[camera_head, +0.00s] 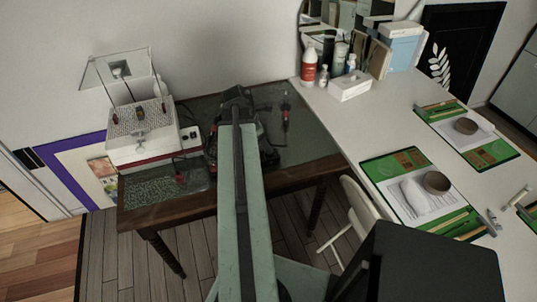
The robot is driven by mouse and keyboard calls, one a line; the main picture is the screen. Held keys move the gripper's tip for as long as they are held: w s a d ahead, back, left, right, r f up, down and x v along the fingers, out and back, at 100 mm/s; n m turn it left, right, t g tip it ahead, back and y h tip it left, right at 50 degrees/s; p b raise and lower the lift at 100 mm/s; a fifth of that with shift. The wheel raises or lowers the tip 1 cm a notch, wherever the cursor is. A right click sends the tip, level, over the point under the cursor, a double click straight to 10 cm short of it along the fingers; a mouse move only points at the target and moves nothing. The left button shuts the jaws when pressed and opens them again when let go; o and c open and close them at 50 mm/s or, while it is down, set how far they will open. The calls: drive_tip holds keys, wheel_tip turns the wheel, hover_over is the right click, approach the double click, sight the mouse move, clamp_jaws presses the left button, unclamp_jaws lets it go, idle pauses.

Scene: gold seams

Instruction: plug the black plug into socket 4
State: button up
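My green arm reaches from the bottom middle to the dark wooden table (160,212). My black gripper (238,100) is at its far end, over the back of the table. Its fingers are too small and too much hidden by the arm to show whether they are open or shut. A small white block with dark spots (190,138), possibly the socket strip, lies left of the gripper. Socket numbers cannot be read. A black and red item with a thin cord (285,112) is right of the gripper. I cannot make out the black plug for certain.
A white and red machine (138,130) with a tilted clear panel stands on the table's left. A long white table (350,120) on the right holds bottles (309,65), a white box (349,86) and green mats (416,190). A white chair (355,210) stands between the tables.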

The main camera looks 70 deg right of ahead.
drive_tip(key=b+x, duration=0.4)
drive_tip(key=x, duration=0.1)
drive_tip(key=shift+w+a+f, duration=0.1)
drive_tip(key=shift+w, duration=0.1)
drive_tip(key=shift+r, duration=0.2)
clamp_jaws()
wheel_tip(320, 180, up, 10)
drive_tip(key=p, duration=1)
